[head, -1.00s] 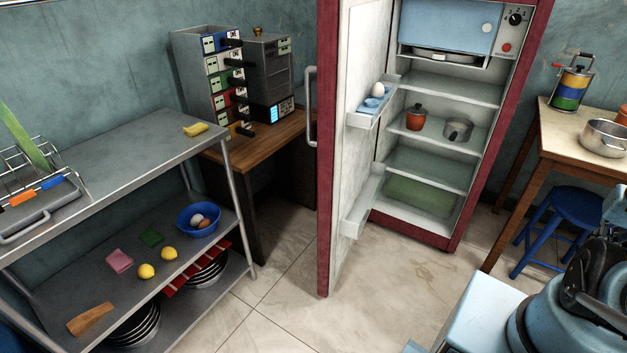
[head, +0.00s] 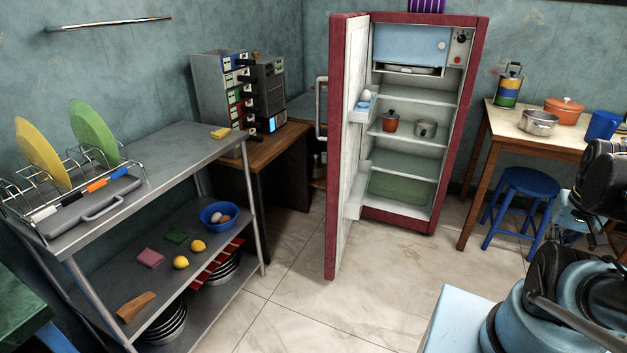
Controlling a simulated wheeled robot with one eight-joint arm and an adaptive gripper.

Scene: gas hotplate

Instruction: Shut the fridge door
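The fridge (head: 468,110) is dark red and stands against the back wall, its inside in full view. Its door (head: 335,150) is wide open, hinged on the left and swung out toward me. A grey handle (head: 320,108) is on the door's outer, left side. An orange pot (head: 390,121) and a metal pot (head: 425,128) stand on a fridge shelf. An egg sits in the door's upper rack (head: 363,105). Parts of my arm show at the lower right, well apart from the door. My gripper cannot be made out.
A metal shelf unit (head: 190,150) with dishes and food stands at the left. A wooden desk (head: 262,150) stands behind the door. A table (head: 505,125) and a blue stool (head: 530,182) are at the right. The tiled floor (head: 330,310) before the fridge is clear.

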